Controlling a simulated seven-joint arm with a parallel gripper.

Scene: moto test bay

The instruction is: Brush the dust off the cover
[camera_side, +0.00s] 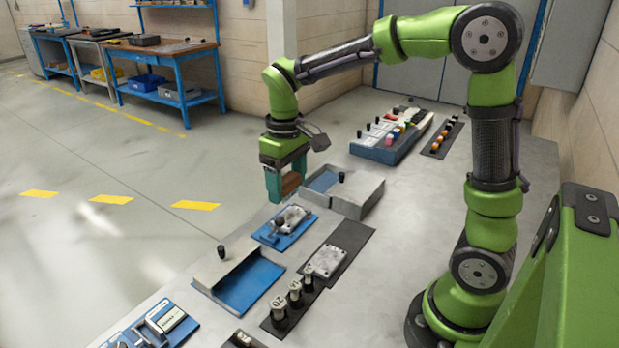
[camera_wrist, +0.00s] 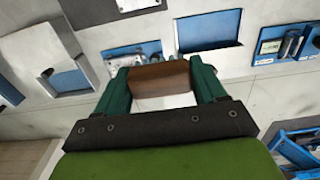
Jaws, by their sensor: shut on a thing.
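My gripper (camera_side: 287,190) is shut on a brown block-shaped brush (camera_side: 291,182), held above the bench near its left edge. In the wrist view the brush (camera_wrist: 160,83) lies across between the two green fingers; its bristles are hard to make out. A grey cover-like part (camera_side: 292,219) sits on a blue plate (camera_side: 268,238), just below and in front of my gripper. The brush appears apart from it. A second flat grey plate (camera_side: 327,261) lies on a dark mat (camera_side: 352,236) to the right. I cannot tell which part is the task's cover. Dust is too small to tell.
An open blue-floored tray (camera_side: 250,284) is in front. Numbered cylinders (camera_side: 295,290) stand near the dark mat. A rack (camera_side: 391,136) of small coloured items is at the back.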

